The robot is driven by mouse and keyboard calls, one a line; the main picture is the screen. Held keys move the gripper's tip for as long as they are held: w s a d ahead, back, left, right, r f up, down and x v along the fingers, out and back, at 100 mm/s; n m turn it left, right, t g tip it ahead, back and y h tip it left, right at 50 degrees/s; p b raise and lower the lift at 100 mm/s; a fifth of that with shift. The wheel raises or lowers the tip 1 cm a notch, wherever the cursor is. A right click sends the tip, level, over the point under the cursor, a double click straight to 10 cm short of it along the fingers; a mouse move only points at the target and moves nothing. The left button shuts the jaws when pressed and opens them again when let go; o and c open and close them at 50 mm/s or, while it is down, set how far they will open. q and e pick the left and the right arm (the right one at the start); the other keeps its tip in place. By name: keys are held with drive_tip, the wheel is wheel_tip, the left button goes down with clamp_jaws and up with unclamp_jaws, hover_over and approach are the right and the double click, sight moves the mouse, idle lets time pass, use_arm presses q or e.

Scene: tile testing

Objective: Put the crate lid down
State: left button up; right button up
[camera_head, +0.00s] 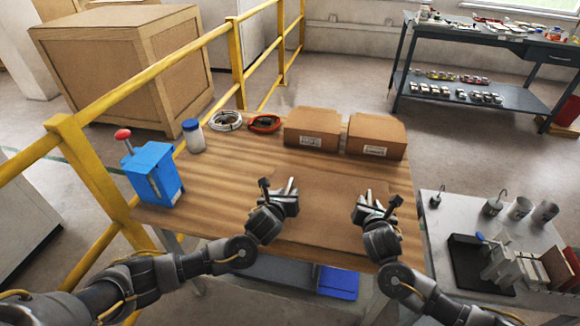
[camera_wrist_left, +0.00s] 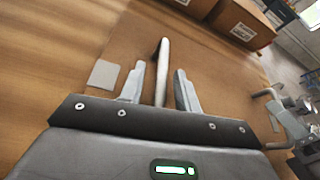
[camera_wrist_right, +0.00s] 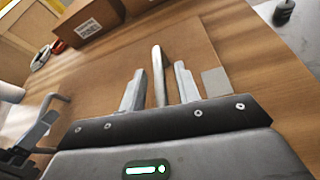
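The crate lid (camera_head: 331,205) is a flat brown board, level at the front middle of the wooden table. It appears to rest on the tabletop, though contact underneath is hidden. My left gripper (camera_head: 290,190) is over its left side and my right gripper (camera_head: 366,202) over its right side. In the left wrist view a pale upright bar, apparently a lid handle (camera_wrist_left: 162,65), stands between my left fingers with gaps beside it. In the right wrist view a similar handle (camera_wrist_right: 158,70) stands between my spread right fingers. Both grippers look open around the handles.
Two cardboard boxes (camera_head: 312,127) (camera_head: 376,136) stand behind the lid. A blue-capped jar (camera_head: 194,136), coiled cable (camera_head: 226,121), red-and-black tool (camera_head: 264,123) and blue box (camera_head: 153,173) stand left. A grey side table (camera_head: 450,205) with metal parts adjoins right.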

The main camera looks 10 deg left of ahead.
use_arm(q)
drive_tip(key=v, duration=1.2)
drive_tip(key=shift+r, duration=0.1)
drive_tip(key=shift+a, duration=0.1)
use_arm(e)
drive_tip(key=shift+v, duration=3.75)
drive_tip(key=shift+s, duration=0.15)
